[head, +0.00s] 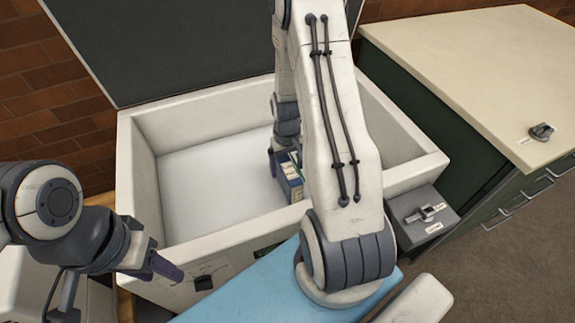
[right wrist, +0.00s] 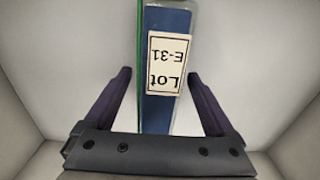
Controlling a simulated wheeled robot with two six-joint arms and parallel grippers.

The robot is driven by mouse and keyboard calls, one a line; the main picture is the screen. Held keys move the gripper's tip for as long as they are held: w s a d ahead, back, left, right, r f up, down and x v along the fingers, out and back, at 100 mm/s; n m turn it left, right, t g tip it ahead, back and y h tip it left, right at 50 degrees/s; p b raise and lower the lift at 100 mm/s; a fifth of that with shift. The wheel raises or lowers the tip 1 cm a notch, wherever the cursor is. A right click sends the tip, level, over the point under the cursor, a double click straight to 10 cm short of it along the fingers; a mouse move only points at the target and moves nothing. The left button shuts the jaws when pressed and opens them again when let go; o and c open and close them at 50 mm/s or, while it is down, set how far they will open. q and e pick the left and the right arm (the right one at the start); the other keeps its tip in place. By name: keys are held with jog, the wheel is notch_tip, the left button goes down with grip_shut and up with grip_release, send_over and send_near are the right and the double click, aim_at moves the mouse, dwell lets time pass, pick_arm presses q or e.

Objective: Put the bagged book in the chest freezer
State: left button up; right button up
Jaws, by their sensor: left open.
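The bagged book (head: 290,176) is inside the chest freezer (head: 200,227), near its right front part. In the right wrist view, its blue spine (right wrist: 155,112) carries a white label reading Lot E-31. My right gripper (right wrist: 160,75) reaches down into the freezer, one finger on each side of the book. My left gripper (head: 160,264) is open and empty, outside the freezer's front left.
The freezer lid (head: 190,40) stands raised. A pale counter (head: 470,60) stands at the right, with a small device (head: 541,132) on it. A grey box (head: 423,216) with a small part on top sits at the freezer's right front. The freezer's left interior is empty.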

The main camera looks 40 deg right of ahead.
jog(key=shift+r, duration=0.25)
notch_tip(320, 180, up, 12)
jog(key=p, duration=0.2)
jog(key=a+r+n, duration=0.2)
jog(key=a+r, duration=0.2)
jog(key=a, duration=0.5)
jog(key=s+a+r+n, duration=0.2)
jog(key=a, duration=0.3)
jog(key=s+a+r+n, duration=0.1)
jog(key=s+a+r, duration=0.15)
jog(key=a, duration=0.25)
jog(key=s+a+r+n, duration=0.1)
jog(key=s+a+n, duration=0.1)
jog(key=s+a, duration=0.2)
jog(key=s+a+r+n+y, duration=0.1)
jog(key=s+a+n, duration=0.2)
jog(key=s, duration=0.6)
jog(key=shift+s+a+r, duration=0.2)
jog(key=shift+s+a, duration=0.1)
jog(key=shift+a, duration=0.6)
